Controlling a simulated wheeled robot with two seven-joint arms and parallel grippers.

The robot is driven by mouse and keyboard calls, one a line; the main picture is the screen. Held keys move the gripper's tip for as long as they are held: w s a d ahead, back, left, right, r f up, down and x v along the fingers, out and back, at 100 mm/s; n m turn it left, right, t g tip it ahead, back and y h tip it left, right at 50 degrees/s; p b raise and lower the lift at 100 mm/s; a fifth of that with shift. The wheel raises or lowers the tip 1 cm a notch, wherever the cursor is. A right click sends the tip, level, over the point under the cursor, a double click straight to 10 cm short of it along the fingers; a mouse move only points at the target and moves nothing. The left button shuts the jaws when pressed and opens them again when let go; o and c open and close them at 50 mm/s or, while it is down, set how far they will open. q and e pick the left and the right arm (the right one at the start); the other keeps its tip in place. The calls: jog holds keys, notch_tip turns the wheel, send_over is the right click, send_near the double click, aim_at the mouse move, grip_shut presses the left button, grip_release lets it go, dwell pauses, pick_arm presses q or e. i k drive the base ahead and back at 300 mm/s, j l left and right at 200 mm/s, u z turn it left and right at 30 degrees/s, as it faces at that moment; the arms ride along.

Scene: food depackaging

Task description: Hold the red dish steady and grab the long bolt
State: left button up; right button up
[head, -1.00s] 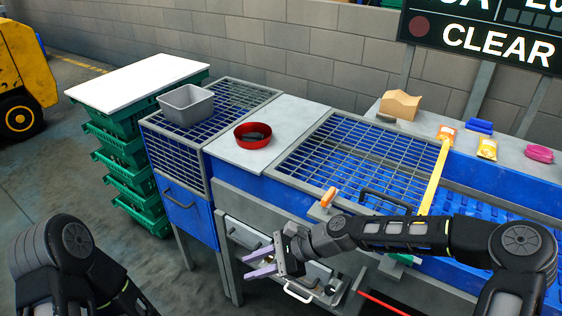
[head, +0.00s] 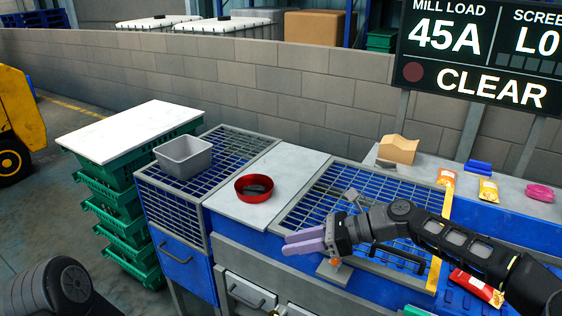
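The red dish (head: 245,197) is a round bowl standing on the pale board between two grated sections. Dark objects (head: 259,188) lie inside it; I cannot tell whether one is the long bolt. My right gripper (head: 285,244) has purple fingers pointing left, a little apart with nothing seen between them. It is in front of the dish and to its right, clear of it. My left gripper is out of view; only part of my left arm shows at the lower left.
A grey bin (head: 183,158) stands on the left grating. A white board (head: 130,130) tops stacked green crates at left. The right grating (head: 320,196) lies beyond my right gripper. A cardboard box (head: 398,149), snack packets and a pink item (head: 540,192) sit on the right ledge.

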aim_at(262, 190)
jog(key=i, duration=1.05)
